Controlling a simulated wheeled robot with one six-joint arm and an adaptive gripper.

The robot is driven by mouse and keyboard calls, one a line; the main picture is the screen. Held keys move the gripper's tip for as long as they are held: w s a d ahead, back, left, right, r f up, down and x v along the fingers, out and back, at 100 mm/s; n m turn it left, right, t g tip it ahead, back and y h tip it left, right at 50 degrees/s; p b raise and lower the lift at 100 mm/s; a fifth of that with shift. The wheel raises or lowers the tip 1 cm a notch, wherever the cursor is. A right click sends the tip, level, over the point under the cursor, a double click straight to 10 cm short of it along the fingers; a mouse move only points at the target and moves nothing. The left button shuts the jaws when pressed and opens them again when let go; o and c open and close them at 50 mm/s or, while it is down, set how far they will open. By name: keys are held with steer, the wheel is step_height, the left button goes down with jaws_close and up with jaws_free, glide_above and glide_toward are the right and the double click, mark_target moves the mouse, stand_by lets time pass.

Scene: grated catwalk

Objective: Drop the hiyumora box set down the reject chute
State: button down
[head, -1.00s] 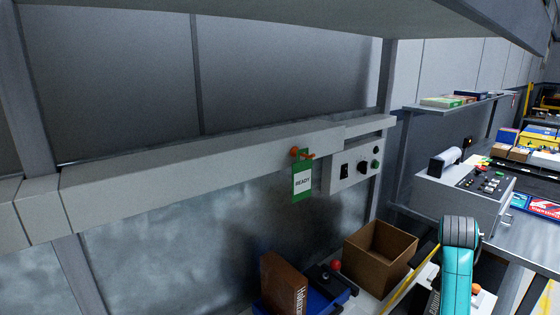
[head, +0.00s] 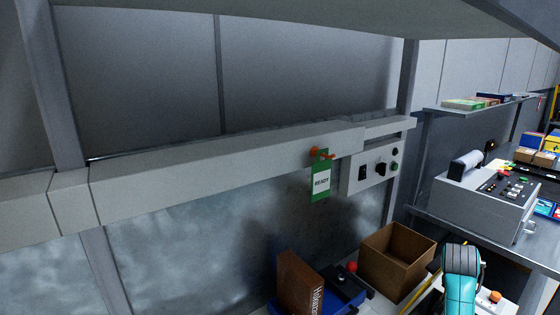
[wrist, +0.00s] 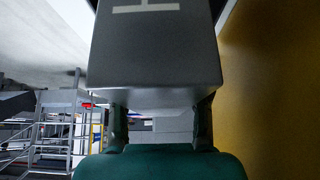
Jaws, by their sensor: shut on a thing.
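My gripper (wrist: 160,122) is shut on a dark grey box (wrist: 155,50) in the wrist view, one finger at each side of its near end. The box bears a white letter like an H turned sideways, which fits the hiyumora box set; the rest of its name is out of view. In the head view only a teal part of my arm shows at the lower right; the gripper and held box are outside it. I cannot make out a reject chute in either view.
A brown box with white lettering (head: 299,283) leans in a blue tray (head: 335,306). An open cardboard box (head: 398,258) stands beside it. A green READY tag (head: 320,184) hangs on a grey rail (head: 230,165). A control console (head: 487,200) stands right. A yellow-brown surface (wrist: 270,90) fills the wrist view's right side.

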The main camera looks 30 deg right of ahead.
steer(key=shift+c, duration=2.4)
jaws_free()
steer(key=shift+v, duration=4.05)
